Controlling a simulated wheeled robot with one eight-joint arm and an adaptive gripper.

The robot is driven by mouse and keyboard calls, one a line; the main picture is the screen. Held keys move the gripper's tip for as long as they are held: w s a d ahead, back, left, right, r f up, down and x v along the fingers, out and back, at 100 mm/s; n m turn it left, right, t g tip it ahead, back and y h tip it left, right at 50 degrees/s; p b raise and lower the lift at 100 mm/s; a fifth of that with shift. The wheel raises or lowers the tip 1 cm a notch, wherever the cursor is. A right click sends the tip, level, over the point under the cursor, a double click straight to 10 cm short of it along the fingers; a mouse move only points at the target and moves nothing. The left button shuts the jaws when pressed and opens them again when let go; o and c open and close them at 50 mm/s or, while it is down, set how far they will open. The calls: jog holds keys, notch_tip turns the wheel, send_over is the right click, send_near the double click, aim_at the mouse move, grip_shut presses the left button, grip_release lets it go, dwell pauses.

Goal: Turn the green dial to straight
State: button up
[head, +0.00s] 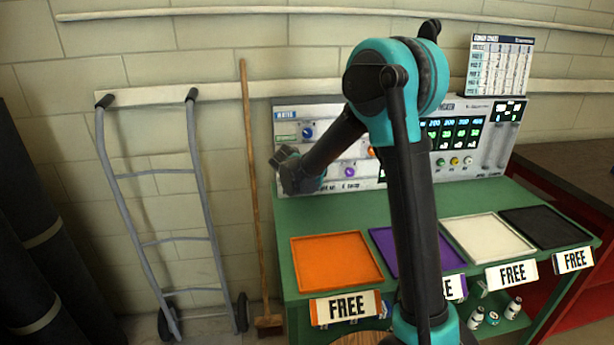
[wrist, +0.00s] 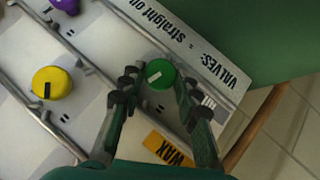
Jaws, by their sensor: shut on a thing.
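The green dial (wrist: 161,70) is on the pale valve panel (wrist: 100,45) in the wrist view. It is a round green knob with a short white mark that points toward the lower left of that picture. My gripper (wrist: 158,82) has one finger on each side of the dial and is shut on it. In the head view my gripper (head: 287,170) is at the left end of the panel (head: 330,110), and the green dial is hidden there. Printing on the panel edge reads "VALVES:" and "straight on".
A yellow dial (wrist: 52,83) and a purple dial (wrist: 66,4) sit on the same panel, beside metal pipes. An orange WAX label (wrist: 167,148) is near my fingers. The green bench holds orange (head: 337,262), white (head: 488,238) and black (head: 550,230) trays. A broom (head: 255,200) leans left of it.

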jog(key=n+t+h, duration=0.1)
jog(key=n+h, duration=0.1)
jog(key=f+n+t+h, duration=0.1)
jog(key=n+t+h, duration=0.3)
jog(key=h, duration=0.1)
jog(key=shift+s+a+f, duration=0.1)
jog(key=shift+a+f, duration=0.05)
jog(key=shift+a, duration=0.25)
jog(key=shift+n, duration=0.3)
dwell(0.4)
jog(key=o, duration=1.1)
jog(key=shift+o, duration=0.2)
jog(key=v, duration=1.2)
jog(key=shift+f, duration=0.2)
jog(key=shift+a, duration=0.1)
